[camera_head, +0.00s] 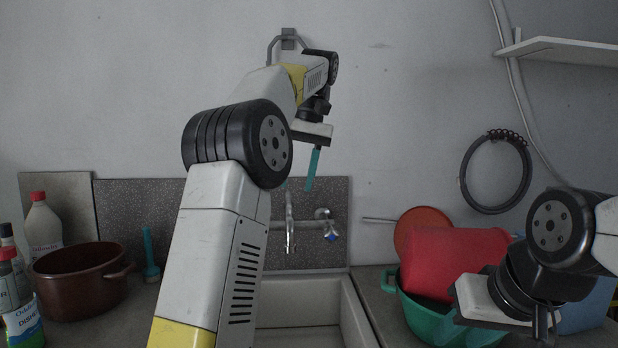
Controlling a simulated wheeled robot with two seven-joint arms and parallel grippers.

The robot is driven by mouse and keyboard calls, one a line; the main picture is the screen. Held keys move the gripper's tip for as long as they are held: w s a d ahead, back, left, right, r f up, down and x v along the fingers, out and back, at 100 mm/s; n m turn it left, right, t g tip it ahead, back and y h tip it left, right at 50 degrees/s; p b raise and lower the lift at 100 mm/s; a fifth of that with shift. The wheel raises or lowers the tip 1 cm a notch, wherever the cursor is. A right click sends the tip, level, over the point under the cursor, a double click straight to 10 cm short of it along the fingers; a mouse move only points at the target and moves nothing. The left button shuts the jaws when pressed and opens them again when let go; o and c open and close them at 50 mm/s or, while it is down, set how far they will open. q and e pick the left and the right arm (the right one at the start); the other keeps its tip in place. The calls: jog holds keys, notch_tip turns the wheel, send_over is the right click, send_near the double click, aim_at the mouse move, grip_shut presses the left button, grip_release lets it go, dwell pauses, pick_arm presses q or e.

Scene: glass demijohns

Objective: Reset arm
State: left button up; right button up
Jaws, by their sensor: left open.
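My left arm rises from the bottom, bends at a large black joint, and reaches up and away over the sink. My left gripper (311,170) hangs at its end, in front of the wall above the tap. A slim teal finger points down from it, and I see nothing held; it is open. My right arm comes in from the right edge. My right gripper (500,303) is low at the right, in front of the green basin (428,316) and the red container (452,262). Its fingers do not show clearly, so its opening cannot be judged. No glass demijohn is in view.
A sink (300,301) with a tap (290,225) lies in the middle, partly behind my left arm. A brown pot (80,282) and several bottles stand on the left. A black coiled hose (495,172) hangs on the wall below a white shelf (565,50).

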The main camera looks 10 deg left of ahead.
pick_arm(q)
jog(key=shift+m+t+h, duration=0.6)
jog(key=shift+t, duration=0.1)
jog(key=s, duration=0.1)
jog(key=s+a, duration=0.1)
jog(key=s+f, duration=0.1)
jog(key=s, duration=0.1)
jog(key=shift+a, duration=0.4)
jog(key=s+d+f+m+t+h, duration=0.2)
jog(key=s+f+t, duration=0.3)
jog(key=s+f, duration=1.2)
jog(key=s+h, duration=0.1)
jog(key=s, duration=0.2)
jog(key=shift+d+f, duration=0.25)
jog(key=shift+d, duration=0.15)
jog(key=shift+a, duration=0.1)
jog(key=shift+c, duration=0.4)
